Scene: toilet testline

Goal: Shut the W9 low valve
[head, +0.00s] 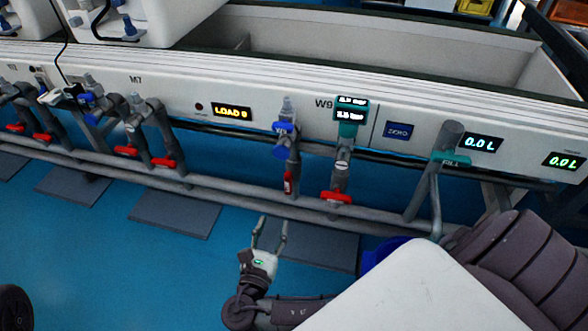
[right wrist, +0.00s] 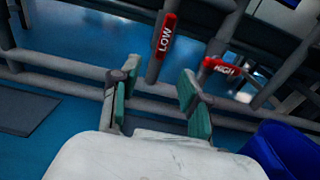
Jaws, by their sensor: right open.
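The W9 low valve has a red handle (head: 288,183) that lies upright, along its grey pipe. In the right wrist view the handle marked LOW (right wrist: 165,36) is also in line with its pipe, slightly tilted. Beside it, to the right, the red HIGH handle (right wrist: 220,67) lies across its pipe; it also shows in the head view (head: 336,197). My right gripper (head: 273,222) is open and empty, below the low handle and apart from it. Its green-padded fingers (right wrist: 157,80) point toward the pipes. My left gripper is not in view.
Two long grey pipes (head: 230,195) run along the front of the white bench. A blue bin (right wrist: 285,150) stands low at the right. Other valves with red handles (head: 165,162) are at the left, under M7. Blue floor (head: 110,265) is clear at the left.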

